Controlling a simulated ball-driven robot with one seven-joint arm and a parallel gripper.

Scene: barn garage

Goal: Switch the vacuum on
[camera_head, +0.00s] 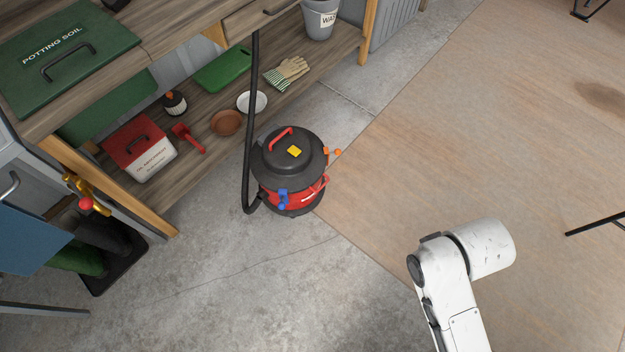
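The vacuum (285,183) stands upright on the concrete floor near the middle of the view, in front of the wooden bench. It has a dark round lid, a red band, a red top handle and a blue part at its front. A yellow piece (294,151) sits on the lid; I cannot tell whether it is the switch. A black hose (249,120) rises from its left side toward the bench top. My white arm shows at the lower right, apart from the vacuum. My gripper is not visible, so its state is hidden.
The bench's lower shelf (205,165) holds a red-and-white box (139,148), a brown bowl (227,122) and gloves (287,73). A potting soil bin (68,57) is upper left. Boots (103,240) stand at left. Floor between my arm and the vacuum is clear.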

